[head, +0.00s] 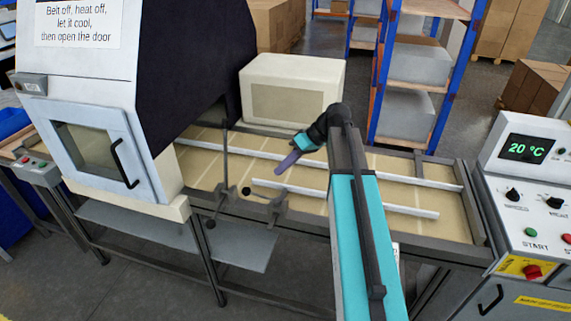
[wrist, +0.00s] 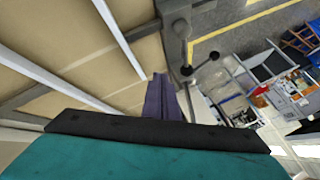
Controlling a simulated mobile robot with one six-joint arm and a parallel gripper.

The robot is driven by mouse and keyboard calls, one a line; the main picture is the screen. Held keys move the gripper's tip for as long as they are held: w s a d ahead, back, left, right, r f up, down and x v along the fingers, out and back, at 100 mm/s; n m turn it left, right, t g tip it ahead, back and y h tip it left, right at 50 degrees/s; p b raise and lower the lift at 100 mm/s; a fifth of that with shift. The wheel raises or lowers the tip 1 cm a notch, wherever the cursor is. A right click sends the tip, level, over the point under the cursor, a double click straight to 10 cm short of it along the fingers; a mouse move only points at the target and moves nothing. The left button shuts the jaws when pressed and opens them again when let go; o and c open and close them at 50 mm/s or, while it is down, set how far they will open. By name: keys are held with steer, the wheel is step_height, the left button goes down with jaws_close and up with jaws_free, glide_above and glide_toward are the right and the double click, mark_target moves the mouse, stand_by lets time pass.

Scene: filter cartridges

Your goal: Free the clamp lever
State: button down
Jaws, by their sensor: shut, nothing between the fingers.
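The clamp hardware (head: 268,201) sits on the near rail of the conveyor, left of my arm. It shows a thin grey lever with a dark ball knob (head: 246,191), beside an upright rod. In the wrist view, a grey post with lever arms ending in dark knobs (wrist: 214,56) stands at the rail edge. My gripper (head: 280,171) is over the belt, above and to the right of the lever, apart from it. Its purple fingers are shut and empty, and show in the wrist view (wrist: 161,96) below the lever. Which rod is the clamp lever I cannot tell for certain.
The belt (head: 395,193) carries long white guide strips (head: 345,197). A white oven housing with a closed door (head: 100,160) stands at left. A beige box (head: 293,90) is behind the belt. A control panel (head: 530,190) reading 20 °C is at right.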

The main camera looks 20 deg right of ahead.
mark_target(261, 196)
steer(key=p+x, duration=0.2)
steer(key=x, duration=0.5)
steer(key=shift+a+f, duration=0.15)
steer(key=shift+s+a+r+p, duration=0.15)
steer(key=shift+s+a+p, duration=0.1)
steer(key=shift+a+p, duration=0.2)
steer(key=shift+s+a+r+p, duration=0.15)
steer(key=shift+s+a+p, duration=0.15)
steer(key=shift+a, duration=0.2)
steer(key=shift+s+a+p, duration=0.2)
steer(key=shift+a+p, duration=0.15)
steer(key=shift+a, duration=0.5)
steer(key=shift+a, duration=0.1)
